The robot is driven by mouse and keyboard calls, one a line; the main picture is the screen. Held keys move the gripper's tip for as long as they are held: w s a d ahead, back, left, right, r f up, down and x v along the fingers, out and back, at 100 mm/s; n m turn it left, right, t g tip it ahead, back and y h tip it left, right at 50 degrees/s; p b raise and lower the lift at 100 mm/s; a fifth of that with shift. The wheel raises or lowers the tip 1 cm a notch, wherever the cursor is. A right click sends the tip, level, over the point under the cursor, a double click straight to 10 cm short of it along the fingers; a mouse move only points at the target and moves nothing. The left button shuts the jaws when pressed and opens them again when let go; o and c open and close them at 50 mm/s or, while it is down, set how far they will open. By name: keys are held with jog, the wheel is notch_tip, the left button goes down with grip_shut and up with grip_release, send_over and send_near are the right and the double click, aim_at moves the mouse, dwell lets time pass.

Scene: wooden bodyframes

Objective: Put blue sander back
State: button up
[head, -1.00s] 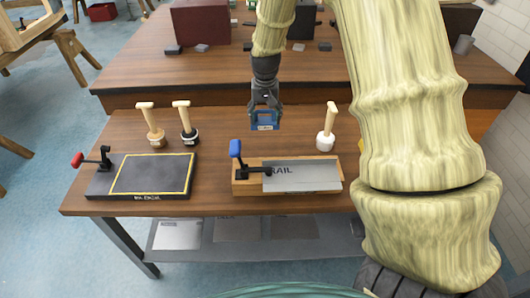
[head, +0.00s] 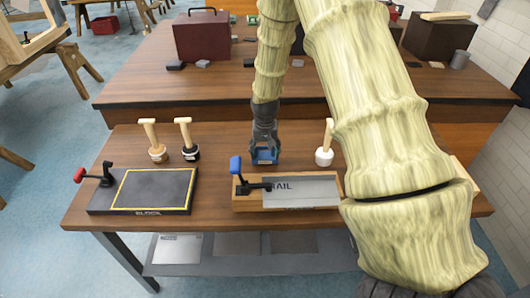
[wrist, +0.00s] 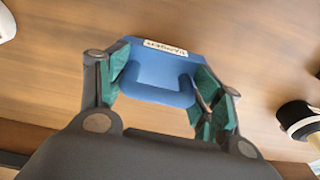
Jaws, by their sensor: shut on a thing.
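The blue sander (head: 265,156) is a small blue block with a white label, which shows in the wrist view (wrist: 160,75). My gripper (head: 265,146) is shut on it, with its green-padded fingers (wrist: 165,90) on either side. The sander is low over the wooden bench (head: 222,143), behind the board marked RAIL (head: 300,190). I cannot tell whether its underside touches the bench top.
A white-based wooden-handled tool (head: 324,155) stands just right of my gripper. Two more wooden-handled tools (head: 156,152) (head: 187,152) stand to the left, behind the black BLOCK board (head: 150,190). A blue-handled clamp (head: 237,167) rises in front. Bare bench lies left of the sander.

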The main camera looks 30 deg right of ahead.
aim_at(265, 159)
jog(key=shift+f, duration=0.6)
jog(key=shift+f, duration=0.15)
jog(key=o, duration=1)
jog(key=shift+r, duration=0.2)
jog(key=shift+s+a+r+b, duration=0.2)
jog(key=shift+r+b, duration=0.3)
jog(key=shift+r, duration=1.45)
jog(key=shift+s+a+r+b, duration=0.15)
jog(key=shift+r+b, duration=0.3)
jog(key=shift+r, duration=1.55)
jog(key=shift+s+a+r+b, duration=0.1)
jog(key=shift+s+r+b, duration=0.3)
jog(key=shift+r, duration=1.55)
jog(key=shift+w+d, duration=0.1)
jog(key=shift+w, duration=0.05)
